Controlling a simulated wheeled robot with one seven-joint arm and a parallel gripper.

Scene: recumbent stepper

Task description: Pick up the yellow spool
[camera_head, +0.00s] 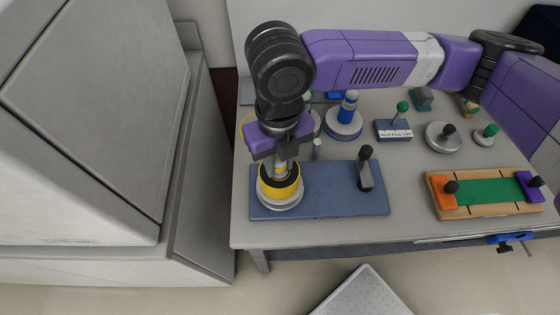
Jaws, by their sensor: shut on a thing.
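The yellow spool (279,190) has a dark band at its top and stands upright at the left of a blue-grey board. A pale round base (281,204) shows beneath it. My gripper (281,168) points straight down over the spool from above and is shut on it. The fingertips are partly hidden by the gripper body and the spool's top. I cannot tell whether the spool is touching the round base or slightly above it.
The blue-grey board (325,200) carries a dark-knobbed lever (366,168) at its right. A blue spool (346,110) stands behind. A wooden board with a green strip (490,190) lies at the right of the table (410,225). Several knobbed pieces stand behind it. A large grey cabinet (90,110) is at left.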

